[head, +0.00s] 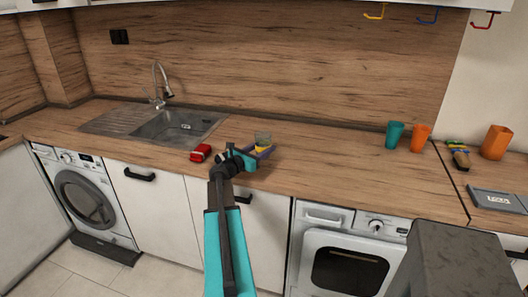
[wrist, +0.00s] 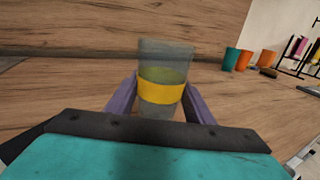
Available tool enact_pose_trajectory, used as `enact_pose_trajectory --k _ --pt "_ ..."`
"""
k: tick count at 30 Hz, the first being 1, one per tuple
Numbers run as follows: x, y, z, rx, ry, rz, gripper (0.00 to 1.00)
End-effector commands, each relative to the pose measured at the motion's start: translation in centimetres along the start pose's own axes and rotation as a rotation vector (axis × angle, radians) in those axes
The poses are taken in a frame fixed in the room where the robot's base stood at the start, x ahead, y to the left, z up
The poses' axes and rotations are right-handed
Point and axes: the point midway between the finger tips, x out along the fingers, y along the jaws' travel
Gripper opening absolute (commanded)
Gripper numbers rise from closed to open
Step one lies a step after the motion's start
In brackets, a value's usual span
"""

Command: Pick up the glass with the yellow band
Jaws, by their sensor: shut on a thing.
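The glass with the yellow band (head: 263,140) is in the middle of the head view, over the wooden worktop. In the wrist view the glass (wrist: 165,62) is clear grey with a yellow band round its middle and stands upright. My gripper (head: 260,152) has a purple finger on each side of the glass, and in the wrist view my gripper (wrist: 160,98) is shut on it. The lower part of the glass is hidden behind the gripper body. I cannot tell whether its base touches the worktop.
A red object (head: 200,153) lies left of my gripper. The sink (head: 180,127) is further left. A teal cup (head: 394,135), an orange cup (head: 420,137) and an orange jug (head: 496,142) stand to the right. The worktop (head: 325,155) between is clear.

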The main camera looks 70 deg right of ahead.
Motion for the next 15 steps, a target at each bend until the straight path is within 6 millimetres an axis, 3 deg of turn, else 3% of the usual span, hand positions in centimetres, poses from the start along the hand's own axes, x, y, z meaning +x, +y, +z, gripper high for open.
enact_pose_trajectory --k 15 --pt "-6.2 -3.8 0.6 0.001 -0.001 0.001 0.2"
